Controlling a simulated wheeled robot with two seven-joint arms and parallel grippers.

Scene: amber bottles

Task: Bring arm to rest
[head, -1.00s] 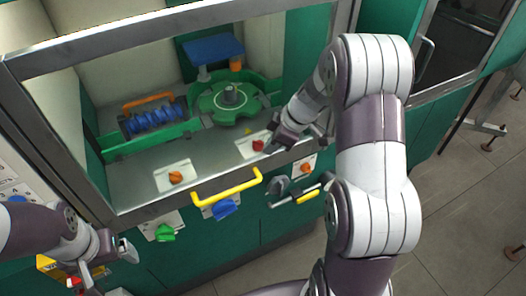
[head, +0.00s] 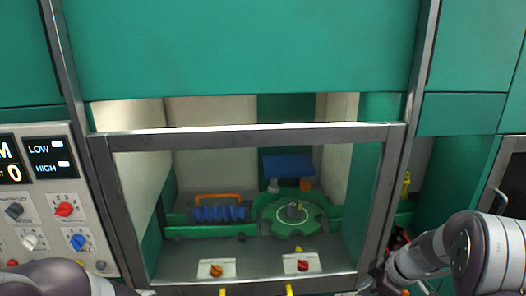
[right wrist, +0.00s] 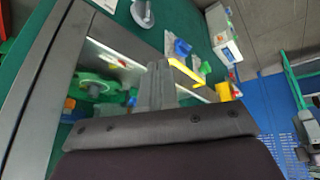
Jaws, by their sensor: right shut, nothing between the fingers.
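My right arm comes in at the lower right of the head view, and its gripper (head: 376,287) is partly cut off by the bottom edge. It is beside the right post of the fume-hood-like cabinet (head: 130,141), outside its opening. In the right wrist view the two grey fingers (right wrist: 157,85) are together with nothing between them. Of my left arm only a dark link shows at the bottom left of the head view; its gripper is out of the picture.
Inside the cabinet stand a green round carousel (head: 290,222), a blue coil-like rack (head: 220,214) and a blue block (head: 288,166). Orange (head: 216,271) and red (head: 303,266) knobs sit on its front ledge. A control panel (head: 45,200) is on the left.

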